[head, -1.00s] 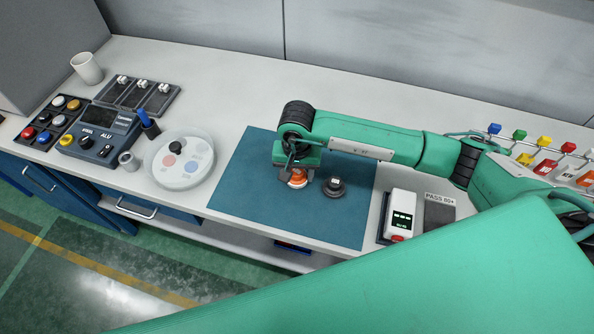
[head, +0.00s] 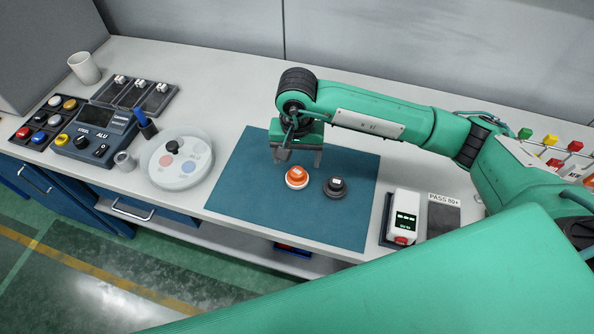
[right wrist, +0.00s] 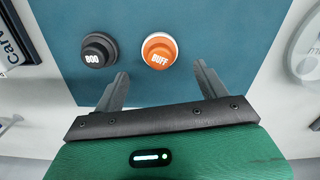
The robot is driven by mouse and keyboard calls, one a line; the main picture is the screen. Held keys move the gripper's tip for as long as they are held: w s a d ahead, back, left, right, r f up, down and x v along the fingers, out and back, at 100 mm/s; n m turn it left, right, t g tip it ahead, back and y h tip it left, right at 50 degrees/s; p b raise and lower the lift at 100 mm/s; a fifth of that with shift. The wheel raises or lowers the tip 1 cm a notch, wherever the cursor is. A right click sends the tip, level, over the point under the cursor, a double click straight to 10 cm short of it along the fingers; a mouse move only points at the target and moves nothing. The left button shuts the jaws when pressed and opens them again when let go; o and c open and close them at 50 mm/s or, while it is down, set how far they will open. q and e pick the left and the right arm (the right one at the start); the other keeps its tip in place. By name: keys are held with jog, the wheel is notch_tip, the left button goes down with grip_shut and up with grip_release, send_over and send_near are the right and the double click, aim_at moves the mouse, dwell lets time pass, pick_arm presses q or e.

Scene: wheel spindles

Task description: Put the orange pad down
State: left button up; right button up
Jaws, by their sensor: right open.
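The orange pad (head: 297,177) rests on the blue mat (head: 245,190), to the left of a dark grey pad (head: 335,187). In the right wrist view the orange pad (right wrist: 159,50) reads "BUFF" and the grey pad (right wrist: 99,53) reads "800". My right gripper (head: 296,158) is above the mat, behind the orange pad in the head view. Its two fingers are apart with nothing between them, and they also show in the right wrist view (right wrist: 163,85). My left gripper is not in view.
A round white tray (head: 181,180) with coloured spots stands left of the mat. A white meter (head: 403,217) and a "PASS 80+" plate (head: 443,215) are at the right. A control box (head: 95,135), button panels and a cup (head: 84,68) fill the left end. The mat's front is clear.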

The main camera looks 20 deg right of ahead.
aim_at(297, 172)
jog(key=shift+r+b, duration=0.65)
jog(key=shift+r, duration=1.95)
jog(key=shift+s+f, duration=0.1)
jog(key=shift+s, duration=0.05)
